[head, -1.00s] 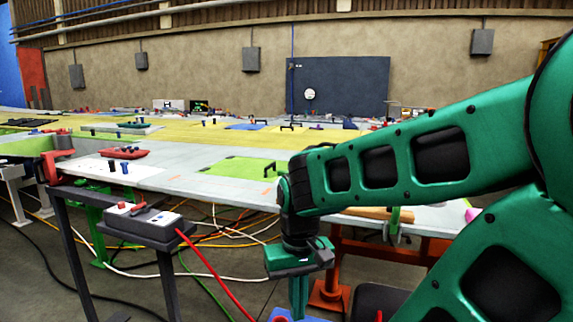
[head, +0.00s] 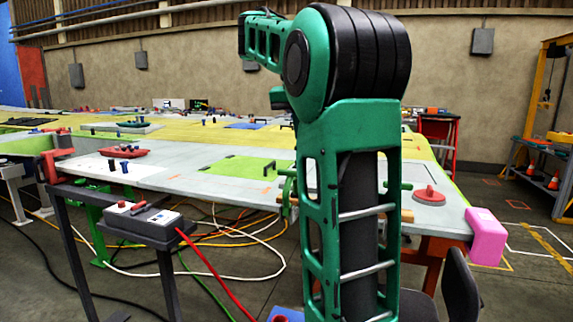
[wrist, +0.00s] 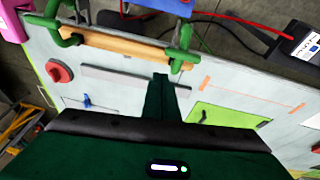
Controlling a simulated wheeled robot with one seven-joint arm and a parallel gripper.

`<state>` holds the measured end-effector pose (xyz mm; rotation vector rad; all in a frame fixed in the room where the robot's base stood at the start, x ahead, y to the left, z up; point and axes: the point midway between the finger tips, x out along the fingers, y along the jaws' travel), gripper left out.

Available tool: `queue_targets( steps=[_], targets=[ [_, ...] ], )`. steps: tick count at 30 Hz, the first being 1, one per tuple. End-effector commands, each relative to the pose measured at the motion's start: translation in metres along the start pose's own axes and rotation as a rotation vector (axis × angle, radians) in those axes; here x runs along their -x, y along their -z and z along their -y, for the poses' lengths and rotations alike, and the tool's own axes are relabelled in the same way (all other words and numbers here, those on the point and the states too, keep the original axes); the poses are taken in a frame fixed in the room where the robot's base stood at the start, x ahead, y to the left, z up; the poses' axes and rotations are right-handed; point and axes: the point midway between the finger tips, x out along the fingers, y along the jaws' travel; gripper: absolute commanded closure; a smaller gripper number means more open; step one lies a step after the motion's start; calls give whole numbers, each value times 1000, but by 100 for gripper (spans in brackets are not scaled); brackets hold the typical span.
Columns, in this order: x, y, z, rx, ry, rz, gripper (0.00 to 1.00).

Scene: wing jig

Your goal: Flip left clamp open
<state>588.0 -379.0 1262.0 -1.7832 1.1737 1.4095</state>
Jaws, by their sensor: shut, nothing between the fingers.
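Two green clamps sit at the near edge of the grey wing panel with a wooden strip (wrist: 125,45) between them. In the head view the left clamp (head: 288,185) shows partly beside my arm, and the right clamp (head: 396,185) shows on its other side. The wrist view is turned about: the left clamp (wrist: 182,60) appears right of centre and the other clamp (wrist: 66,34) at upper left. My gripper (wrist: 160,78) is shut and empty, above the panel, its tip appearing just left of the left clamp. I cannot tell a gap or contact. In the head view its fingers are hidden.
A pink block (head: 487,237) caps the panel corner, with a red disc (head: 429,195) nearby. A green sheet (head: 238,168) lies on the panel. A dark stand (head: 145,222) with a control box and cables stands at the front left.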

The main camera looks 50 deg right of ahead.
Motion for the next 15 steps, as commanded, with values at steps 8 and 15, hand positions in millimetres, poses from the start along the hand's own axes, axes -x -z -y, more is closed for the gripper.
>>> queue_targets(
  steps=[8, 15],
  targets=[
    [29, 21, 26, -89, 49, -42, 100],
    [32, 21, 27, -95, 54, -45, 100]
  ],
)
